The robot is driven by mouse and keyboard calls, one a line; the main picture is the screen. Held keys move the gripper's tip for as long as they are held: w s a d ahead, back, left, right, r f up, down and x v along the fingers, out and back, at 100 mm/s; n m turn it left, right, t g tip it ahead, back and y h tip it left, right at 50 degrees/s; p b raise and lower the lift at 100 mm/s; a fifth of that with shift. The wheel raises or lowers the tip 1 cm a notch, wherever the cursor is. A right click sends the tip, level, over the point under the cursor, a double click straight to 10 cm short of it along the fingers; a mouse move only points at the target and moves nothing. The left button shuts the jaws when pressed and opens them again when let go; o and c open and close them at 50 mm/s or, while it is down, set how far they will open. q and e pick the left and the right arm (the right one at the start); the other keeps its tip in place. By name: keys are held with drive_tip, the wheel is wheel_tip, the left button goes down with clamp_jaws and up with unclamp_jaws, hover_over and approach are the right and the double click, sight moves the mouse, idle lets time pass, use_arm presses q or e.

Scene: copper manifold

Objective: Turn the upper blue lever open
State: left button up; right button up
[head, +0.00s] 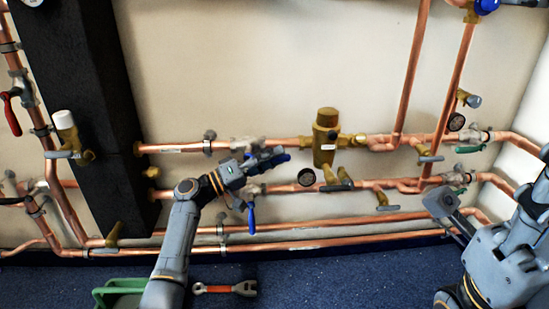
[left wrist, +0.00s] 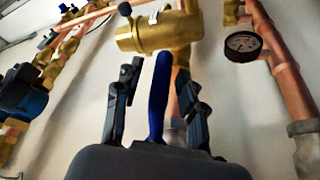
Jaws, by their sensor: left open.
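The upper blue lever (left wrist: 158,95) stands between the two dark fingers of my left gripper (left wrist: 157,100) in the left wrist view. The fingers are spread, with a visible gap to the lever on each side. A lower blue lever (head: 251,216) points down from the pipe below. My right gripper (head: 441,203) is at the right, in front of the lower pipes, and its jaw state is unclear.
A brass fitting (head: 325,138) and a gauge (head: 307,177) are right of my left gripper. A black column (head: 80,95) stands left. A green crate (head: 104,296) and a red-handled wrench (head: 224,289) are on the blue floor. A red lever (head: 11,112) is far left.

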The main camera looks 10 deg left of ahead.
use_arm(q)
drive_tip(key=v, duration=1.1)
drive_tip(key=shift+a, duration=0.2)
